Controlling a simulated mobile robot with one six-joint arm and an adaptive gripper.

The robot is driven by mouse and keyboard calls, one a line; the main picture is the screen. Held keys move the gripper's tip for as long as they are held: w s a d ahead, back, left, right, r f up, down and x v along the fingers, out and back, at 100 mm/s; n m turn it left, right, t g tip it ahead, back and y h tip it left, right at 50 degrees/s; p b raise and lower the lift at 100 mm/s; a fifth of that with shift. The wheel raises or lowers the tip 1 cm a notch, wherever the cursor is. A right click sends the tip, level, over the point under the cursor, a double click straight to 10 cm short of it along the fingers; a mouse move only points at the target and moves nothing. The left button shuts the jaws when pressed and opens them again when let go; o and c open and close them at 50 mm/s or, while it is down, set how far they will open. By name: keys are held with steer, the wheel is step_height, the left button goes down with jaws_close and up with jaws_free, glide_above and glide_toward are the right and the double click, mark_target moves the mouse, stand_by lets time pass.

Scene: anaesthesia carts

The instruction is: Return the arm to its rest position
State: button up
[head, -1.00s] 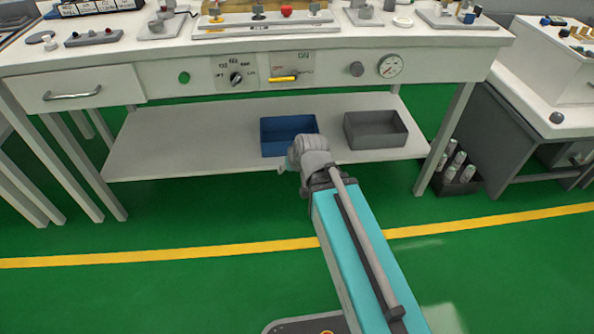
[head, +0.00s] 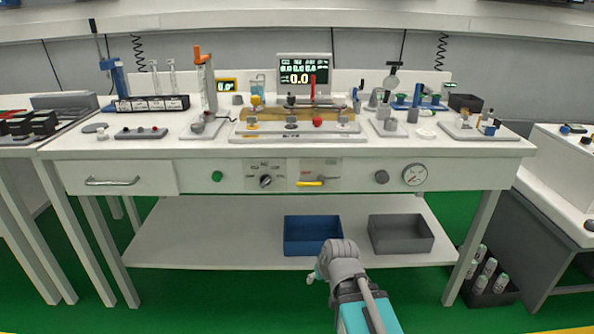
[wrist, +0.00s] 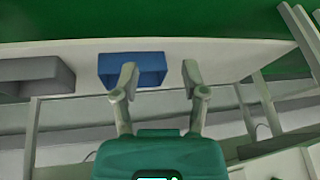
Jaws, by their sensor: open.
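My arm (head: 368,312) reaches up from the bottom of the head view, with its grey wrist joint in front of the lower shelf. My gripper shows in the wrist view (wrist: 158,80), open and empty, with its two fingers apart. In the head view the fingers are mostly hidden by the wrist. A blue bin (head: 312,236) stands on the shelf just behind and left of the wrist; it also shows beyond the fingertips in the wrist view (wrist: 133,84). No contact with the bin is visible.
The white cart (head: 480,148) carries instruments and a monitor (head: 305,75) on top. A grey bin (head: 401,234) stands on its lower shelf (head: 180,232). Cart legs flank the shelf. A crate of bottles (head: 490,285) sits at right. The shelf's left part is clear.

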steer(key=s+d+r+m+g+h+p, duration=0.1)
steer(key=s+d+m+g+h+p, duration=0.15)
steer(key=s+d+g, duration=0.4)
step_height(320, 180, up, 37)
steer(key=d+t+p, duration=0.1)
steer(key=t+p, duration=0.1)
steer(key=p, duration=3.5)
steer(key=shift+s+r+n+p, duration=0.2)
steer(key=shift+n+p, duration=0.1)
steer(key=shift+n, duration=0.05)
